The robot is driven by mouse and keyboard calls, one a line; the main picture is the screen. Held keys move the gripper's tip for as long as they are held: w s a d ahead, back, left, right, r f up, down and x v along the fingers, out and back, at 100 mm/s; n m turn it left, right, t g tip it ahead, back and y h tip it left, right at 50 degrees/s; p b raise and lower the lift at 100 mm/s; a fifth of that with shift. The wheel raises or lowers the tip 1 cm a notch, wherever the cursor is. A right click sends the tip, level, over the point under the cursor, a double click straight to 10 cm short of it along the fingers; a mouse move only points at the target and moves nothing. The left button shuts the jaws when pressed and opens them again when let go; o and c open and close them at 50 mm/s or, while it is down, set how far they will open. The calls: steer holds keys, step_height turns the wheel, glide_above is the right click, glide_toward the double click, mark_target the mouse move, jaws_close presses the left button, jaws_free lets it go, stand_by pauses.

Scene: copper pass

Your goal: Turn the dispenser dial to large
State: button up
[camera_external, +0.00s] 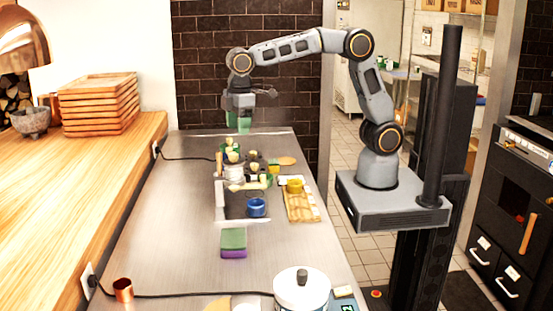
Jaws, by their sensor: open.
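My gripper (243,122) points down above the far part of the steel counter (180,215), at the end of my outstretched arm. Its green-tipped jaws are open, and I see nothing held in them. They are above and apart from the group of small items below. I cannot pick out a dispenser dial or read any size marking at this scale. A white round lidded vessel (301,292) with a dark knob on top stands at the near edge, partly cut off by the frame. I cannot tell whether it is the dispenser.
A blue round container (257,207), a yellow container (294,186) on a wooden board (301,207), and several small pots crowd the counter's middle. A green and purple sponge-like block (233,242) and copper cup (123,290) are nearer. Stacked wooden trays (98,104) stand left.

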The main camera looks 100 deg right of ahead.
mark_target(232, 153)
step_height(232, 153, up, 5)
steer(key=w+n, duration=0.2)
steer(key=n, duration=0.1)
steer(key=shift+g, duration=0.3)
steer(key=f, duration=1.3)
steer(key=shift+s+a+f+p, duration=0.15)
steer(key=shift+a+f+p, duration=0.1)
steer(key=shift+a+p, duration=0.15)
steer(key=shift+c, duration=0.4)
steer(key=c, duration=0.8)
steer(key=shift+c, duration=0.2)
